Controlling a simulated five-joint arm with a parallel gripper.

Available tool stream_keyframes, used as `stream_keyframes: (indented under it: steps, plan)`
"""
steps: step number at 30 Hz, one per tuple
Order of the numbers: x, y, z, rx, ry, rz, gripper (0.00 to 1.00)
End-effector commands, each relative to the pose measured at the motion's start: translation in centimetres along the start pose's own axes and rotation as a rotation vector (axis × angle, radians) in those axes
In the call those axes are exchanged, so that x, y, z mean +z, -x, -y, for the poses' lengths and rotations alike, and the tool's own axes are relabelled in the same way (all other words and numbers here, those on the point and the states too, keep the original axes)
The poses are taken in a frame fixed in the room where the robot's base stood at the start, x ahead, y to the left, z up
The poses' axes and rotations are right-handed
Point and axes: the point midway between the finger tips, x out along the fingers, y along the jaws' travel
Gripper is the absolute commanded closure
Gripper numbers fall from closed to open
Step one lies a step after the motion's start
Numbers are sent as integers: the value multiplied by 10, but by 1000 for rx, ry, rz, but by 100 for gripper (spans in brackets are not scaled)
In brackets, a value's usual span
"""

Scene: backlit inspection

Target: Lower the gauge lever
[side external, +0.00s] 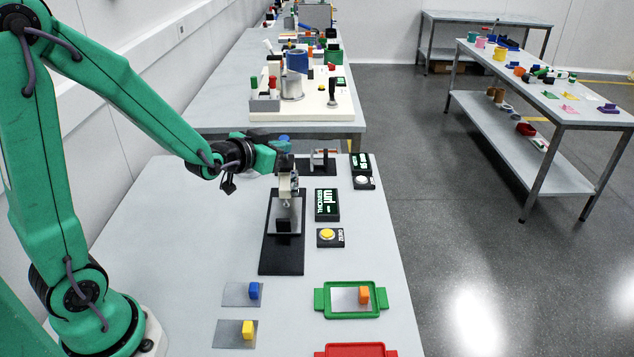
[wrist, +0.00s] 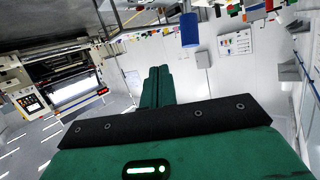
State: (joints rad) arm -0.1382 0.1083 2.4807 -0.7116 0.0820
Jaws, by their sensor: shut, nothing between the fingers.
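The gauge stand has a black base plate (side external: 281,262), a grey head (side external: 288,183) and a probe pointing down above a black block (side external: 283,226). A blue knob (side external: 283,142) shows at the top of the gauge and looks like the end of its lever; the lever's arm is mostly hidden. My gripper (side external: 275,158) is beside the top of the gauge, close to the knob; I cannot tell whether they touch. In the wrist view, my green fingers (wrist: 160,72) are together and empty. A blue cylinder (wrist: 189,30), apparently the same knob, shows just beyond them to the right.
A display (side external: 326,204) and a yellow button (side external: 328,235) stand right of the gauge. The table's left side is clear.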

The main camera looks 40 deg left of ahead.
Motion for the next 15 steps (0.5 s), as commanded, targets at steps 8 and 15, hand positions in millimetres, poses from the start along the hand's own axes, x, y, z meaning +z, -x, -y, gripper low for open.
stream_keyframes:
  steps: [8,15]
  plan:
    - [-11,33,-12,40,6,156,100]
    - [-15,69,-21,69,11,300,100]
